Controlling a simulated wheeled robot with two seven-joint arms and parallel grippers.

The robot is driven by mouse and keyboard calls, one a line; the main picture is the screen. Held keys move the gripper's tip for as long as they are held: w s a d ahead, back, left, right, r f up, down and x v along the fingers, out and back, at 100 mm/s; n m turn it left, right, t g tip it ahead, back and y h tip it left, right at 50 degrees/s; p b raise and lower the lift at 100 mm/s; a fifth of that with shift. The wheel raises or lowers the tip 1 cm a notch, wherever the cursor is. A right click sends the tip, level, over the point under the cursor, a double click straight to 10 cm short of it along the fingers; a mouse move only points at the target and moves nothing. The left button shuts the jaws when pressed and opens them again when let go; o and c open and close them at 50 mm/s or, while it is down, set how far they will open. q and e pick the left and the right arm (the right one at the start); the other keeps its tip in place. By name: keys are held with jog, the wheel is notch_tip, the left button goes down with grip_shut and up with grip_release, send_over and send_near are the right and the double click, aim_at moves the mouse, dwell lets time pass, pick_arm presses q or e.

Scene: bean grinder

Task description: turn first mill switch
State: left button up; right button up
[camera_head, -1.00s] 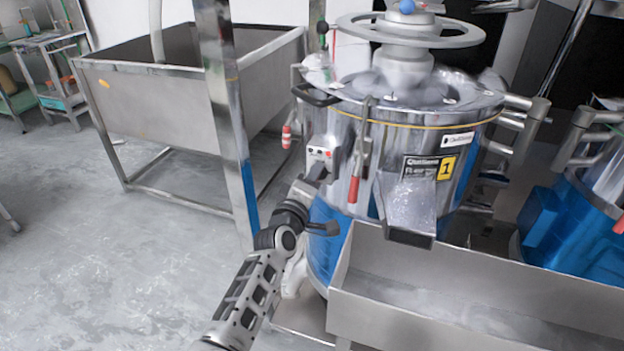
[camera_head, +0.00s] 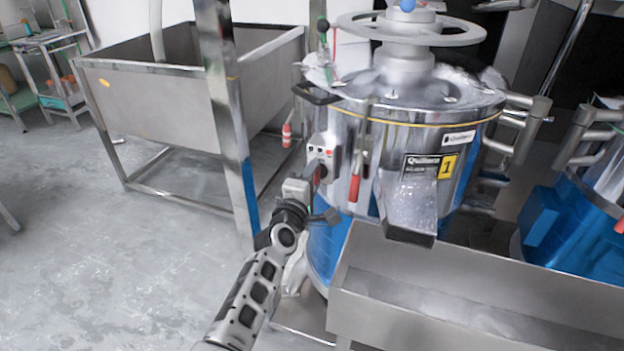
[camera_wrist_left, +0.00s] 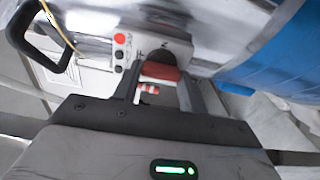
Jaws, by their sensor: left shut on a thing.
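The first mill (camera_head: 452,128) is a shiny steel drum with a yellow "1" label and a blue lower part. Its small light control box (camera_head: 320,150) is on the left side, with a red button and dark buttons. The box also shows in the left wrist view (camera_wrist_left: 121,52). Its red switch (camera_wrist_left: 160,72) sits on a dark round base between my left fingers. My left gripper (camera_head: 318,178) reaches up to the box from below left. In the left wrist view the gripper (camera_wrist_left: 160,88) is shut on the switch. My right gripper is not in view.
A long steel trough (camera_head: 480,290) stands in front of the mill, under its spout (camera_head: 410,205). A steel post (camera_head: 225,100) and large steel tub (camera_head: 150,100) stand left. A second mill (camera_head: 580,225) is at right. Bare floor lies left of my arm.

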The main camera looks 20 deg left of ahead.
pick_arm(q)
jog(key=o, duration=1)
